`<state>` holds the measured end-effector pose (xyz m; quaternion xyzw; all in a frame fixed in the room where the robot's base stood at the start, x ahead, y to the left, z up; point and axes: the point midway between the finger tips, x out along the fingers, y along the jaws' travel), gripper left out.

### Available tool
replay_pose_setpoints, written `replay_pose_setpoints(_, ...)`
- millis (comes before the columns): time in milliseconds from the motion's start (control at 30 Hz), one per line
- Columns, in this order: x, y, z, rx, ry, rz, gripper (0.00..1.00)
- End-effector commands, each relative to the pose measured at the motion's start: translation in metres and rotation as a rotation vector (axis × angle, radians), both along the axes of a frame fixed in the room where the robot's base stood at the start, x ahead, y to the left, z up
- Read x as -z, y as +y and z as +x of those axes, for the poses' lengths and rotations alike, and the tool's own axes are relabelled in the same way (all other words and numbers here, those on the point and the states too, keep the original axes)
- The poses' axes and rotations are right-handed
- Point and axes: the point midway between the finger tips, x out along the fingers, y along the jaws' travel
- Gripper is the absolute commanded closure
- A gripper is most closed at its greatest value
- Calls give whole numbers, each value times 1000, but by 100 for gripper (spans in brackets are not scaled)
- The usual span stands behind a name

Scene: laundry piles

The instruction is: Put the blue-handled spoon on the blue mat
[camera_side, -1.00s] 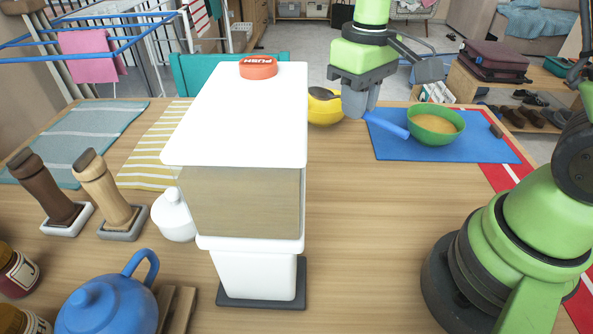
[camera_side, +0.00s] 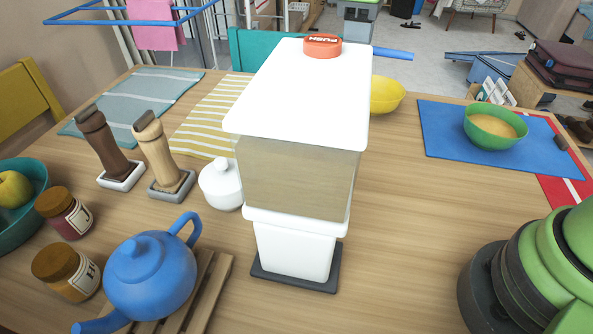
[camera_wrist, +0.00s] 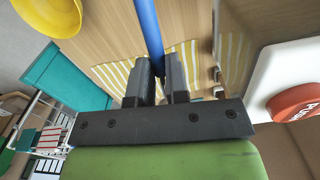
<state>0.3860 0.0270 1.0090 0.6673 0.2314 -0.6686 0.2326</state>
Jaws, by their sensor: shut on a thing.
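The blue-handled spoon shows its blue handle in the side view (camera_side: 393,54), sticking out to the right from behind the white dispenser, above the yellow bowl. My gripper (camera_wrist: 158,80) is shut on the blue handle (camera_wrist: 147,28) in the wrist view. The spoon's head cannot be made out. In the side view my gripper is mostly hidden behind the dispenser top. The blue mat (camera_side: 450,145) lies at the right back of the table, apart from the spoon. A green bowl (camera_side: 480,137) with yellowish contents stands on it.
The white dispenser (camera_side: 295,105) with a red PUSH button (camera_side: 322,46) stands tall mid-table, close beside my gripper. A yellow bowl (camera_side: 386,95) stands behind it. A striped yellow cloth (camera_side: 205,125) lies left. Bare table lies between dispenser and mat.

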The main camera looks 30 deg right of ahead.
Motion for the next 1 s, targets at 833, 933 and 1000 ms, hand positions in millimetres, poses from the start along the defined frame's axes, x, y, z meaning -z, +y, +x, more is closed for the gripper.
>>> replay_pose_setpoints(833,128,6,14,-117,3,3,100)
replay_pose_setpoints(933,147,6,14,-118,3,3,100)
replay_pose_setpoints(1000,161,6,14,-116,4,3,100)
